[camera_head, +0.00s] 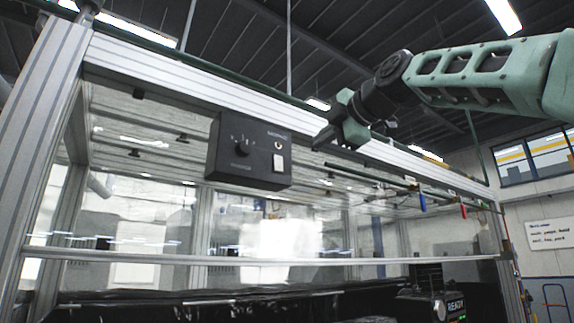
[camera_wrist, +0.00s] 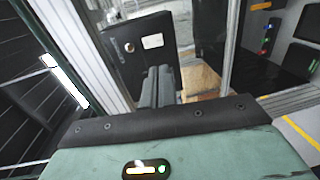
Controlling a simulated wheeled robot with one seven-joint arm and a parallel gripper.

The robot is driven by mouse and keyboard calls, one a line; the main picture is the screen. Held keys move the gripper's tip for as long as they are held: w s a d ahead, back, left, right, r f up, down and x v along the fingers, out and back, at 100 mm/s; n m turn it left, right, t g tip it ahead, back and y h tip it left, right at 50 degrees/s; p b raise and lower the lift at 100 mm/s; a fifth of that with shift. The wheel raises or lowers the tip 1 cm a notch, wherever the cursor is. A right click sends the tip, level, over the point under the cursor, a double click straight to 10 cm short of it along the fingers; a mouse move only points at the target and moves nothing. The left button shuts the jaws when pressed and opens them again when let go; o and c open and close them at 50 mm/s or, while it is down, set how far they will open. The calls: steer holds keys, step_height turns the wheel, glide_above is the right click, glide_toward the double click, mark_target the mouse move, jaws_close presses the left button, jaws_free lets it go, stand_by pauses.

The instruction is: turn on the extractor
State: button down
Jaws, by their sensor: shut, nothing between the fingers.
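A black control box (camera_head: 225,165) is mounted below the front top beam of an enclosure. It has a round knob (camera_head: 241,149) at left, a white rectangular switch or plate (camera_head: 278,162) at right, and a small round metallic part (camera_head: 278,146) above that. Its lettering is too small to read. In the wrist view the box (camera_wrist: 118,68) shows beyond the fingers, with the white part (camera_wrist: 152,41) visible. My gripper (camera_head: 322,141) is shut and empty, to the right of the box and apart from it. Its closed fingers (camera_wrist: 158,84) point towards the box in the wrist view.
The aluminium top beam (camera_head: 180,75) runs close behind my gripper, above clear panels. A rail with blue (camera_head: 422,202) and red (camera_head: 463,211) handled pieces hangs at right. A dark machine marked READY (camera_head: 455,308) stands low at right. Space before the box looks clear.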

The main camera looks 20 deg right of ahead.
steer(key=p, duration=0.8)
glide_toward(279, 169)
steer(key=x, duration=0.5)
steer(key=shift+w+r, duration=0.2)
steer(key=shift+w, duration=0.05)
steer(key=shift+w+a+f+p, duration=0.1)
steer(key=shift+w+p, duration=0.15)
steer(key=shift+w, duration=0.1)
steer(key=shift+w+a+f+p, duration=0.1)
steer(key=shift+w+f+p, duration=0.05)
steer(key=shift+w+p, duration=0.15)
steer(key=shift+f+b, duration=0.15)
steer(key=shift+b, duration=0.2)
steer(key=shift+f+b, duration=0.15)
steer(key=shift+b, duration=0.35)
steer(key=shift+w+r, duration=0.15)
steer(key=shift+r, duration=0.05)
steer(key=shift+a, duration=0.1)
